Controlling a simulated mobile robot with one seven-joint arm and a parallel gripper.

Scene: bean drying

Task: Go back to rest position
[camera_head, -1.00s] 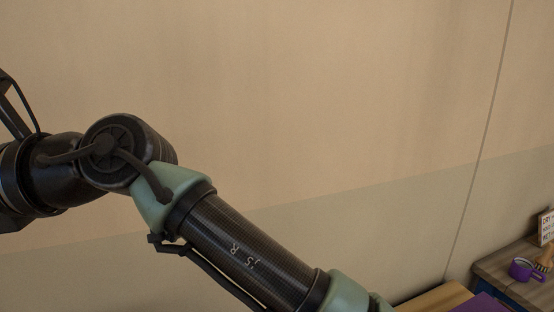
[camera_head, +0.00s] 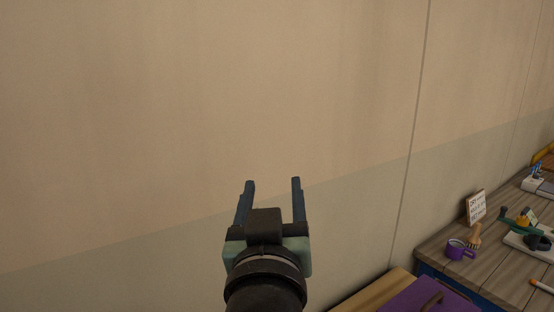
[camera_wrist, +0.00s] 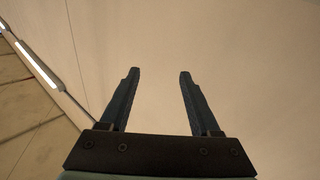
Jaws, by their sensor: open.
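My gripper (camera_head: 272,183) is in the lower middle of the head view, raised in front of the plain wall. Its two dark fingers are apart and point up, with nothing between them. In the wrist view my gripper (camera_wrist: 158,72) is also open and empty, with the beige wall beyond the fingertips. The fingers appear clear of every object.
A wooden counter (camera_head: 436,245) at the lower right holds a purple cup (camera_head: 459,250), a brush (camera_head: 474,237), a small sign (camera_head: 476,207) and a white tray (camera_head: 516,241). A purple surface with a handle (camera_head: 405,297) is nearer. The wall (camera_head: 150,120) fills the rest.

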